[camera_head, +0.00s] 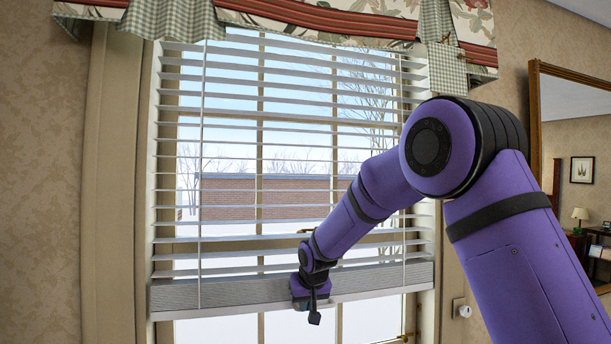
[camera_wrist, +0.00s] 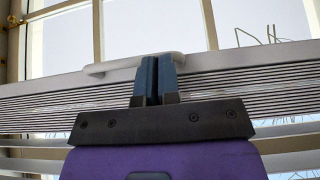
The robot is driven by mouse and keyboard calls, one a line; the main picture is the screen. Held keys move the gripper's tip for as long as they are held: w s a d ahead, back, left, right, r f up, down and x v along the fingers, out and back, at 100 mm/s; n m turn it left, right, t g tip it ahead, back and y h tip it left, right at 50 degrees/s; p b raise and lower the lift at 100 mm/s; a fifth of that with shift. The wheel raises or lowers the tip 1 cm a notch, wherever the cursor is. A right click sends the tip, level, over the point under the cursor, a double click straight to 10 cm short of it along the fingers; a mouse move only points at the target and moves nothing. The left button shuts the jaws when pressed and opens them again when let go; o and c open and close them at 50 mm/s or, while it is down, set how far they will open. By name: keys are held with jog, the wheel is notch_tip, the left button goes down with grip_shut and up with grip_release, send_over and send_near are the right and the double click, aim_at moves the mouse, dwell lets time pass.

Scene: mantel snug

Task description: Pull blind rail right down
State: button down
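The blind rail (camera_head: 220,291) is the thick grey-white bar at the bottom of the slatted blind, high above the lower window edge and sloping slightly up to the right. In the wrist view the rail (camera_wrist: 60,105) shows its ribbed face and a pale handle (camera_wrist: 110,66) on its edge. My gripper (camera_head: 312,302) is at the middle of the rail. In the wrist view its blue fingers (camera_wrist: 157,78) are close together at the handle and look shut on it. The handle is partly hidden by the fingers.
The blind's slats (camera_head: 250,115) hang above the rail, with cords at both sides. A patterned valance (camera_head: 290,20) covers the top. The window glass below the rail (camera_head: 230,328) is clear. A wood-framed mirror (camera_head: 537,130) hangs at the right.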

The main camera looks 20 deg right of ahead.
jog(key=f, duration=4.2)
jog(key=w+f, duration=0.1)
jog(key=f, duration=2)
jog(key=shift+d+f, duration=0.35)
jog(key=shift+s+f, duration=0.1)
jog(key=shift+f, duration=0.1)
jog(key=shift+s, duration=0.1)
jog(key=shift+s+f, duration=0.1)
jog(key=shift+s+a+f, duration=0.15)
jog(key=shift+s+a, duration=0.1)
jog(key=shift+a, duration=0.1)
jog(key=s+r, duration=0.3)
jog(key=r, duration=1)
jog(key=shift+s+d+r, duration=0.15)
jog(key=shift+s+d, duration=0.15)
